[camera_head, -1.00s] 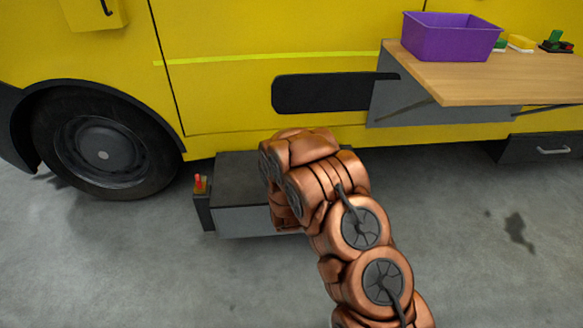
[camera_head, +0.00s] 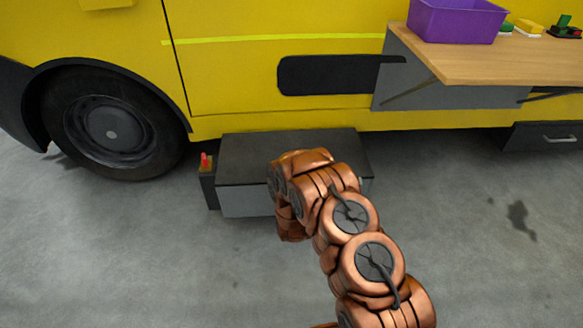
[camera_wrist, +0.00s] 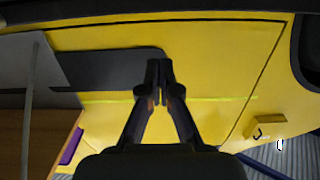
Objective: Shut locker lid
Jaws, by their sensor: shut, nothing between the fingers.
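The locker is a low grey box (camera_head: 245,203) on the floor against the yellow truck. Its dark lid (camera_head: 245,155) lies flat on top, with no gap visible along the front edge that shows. My arm covers part of the locker's right side in the head view. My gripper (camera_wrist: 158,88) shows in the wrist view with its fingers together and nothing between them. In the head view my arm hides the fingertips, so I cannot tell whether they touch the locker. The wrist view faces the truck's side, and the locker does not show there.
A small dark post with a red top (camera_head: 205,163) stands at the locker's left. A wooden bench (camera_head: 480,62) with a purple bin (camera_head: 455,22) juts out at right, above a dark drawer (camera_head: 545,138). A wheel (camera_head: 112,128) is at left. The floor in front is clear.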

